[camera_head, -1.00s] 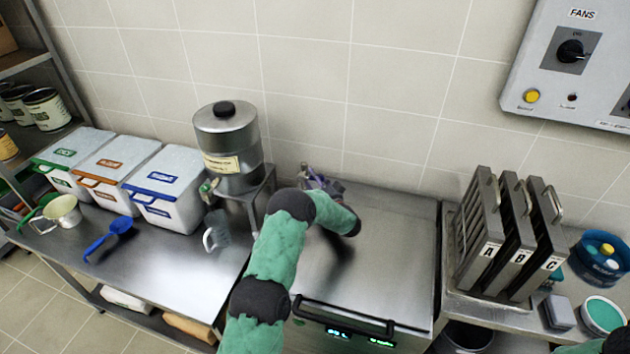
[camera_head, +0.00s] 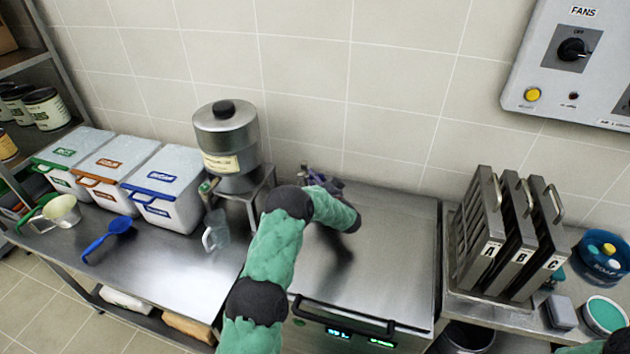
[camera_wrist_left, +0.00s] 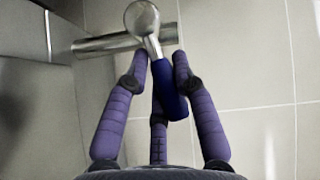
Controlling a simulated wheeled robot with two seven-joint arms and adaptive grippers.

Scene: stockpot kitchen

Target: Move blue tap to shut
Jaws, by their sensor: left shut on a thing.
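The blue tap shows in the left wrist view as a metal pipe with a round metal knob and a blue lever (camera_wrist_left: 168,92) hanging down and slightly right. My left gripper (camera_wrist_left: 161,62) has purple fingers around this lever and is shut on it. In the head view my left gripper (camera_head: 318,180) is at the back edge of the steel unit, close to the tiled wall. There the tap itself is mostly hidden by the fingers and arm. My right gripper is out of view; only a bit of my green right arm shows at the bottom right corner.
A steel urn (camera_head: 228,140) on a stand and a clear jug (camera_head: 215,235) stand left of my arm. The steel unit's top (camera_head: 395,235) is clear. Upright panels marked A, B, C (camera_head: 508,230) stand at the right, below a wall control box (camera_head: 560,60).

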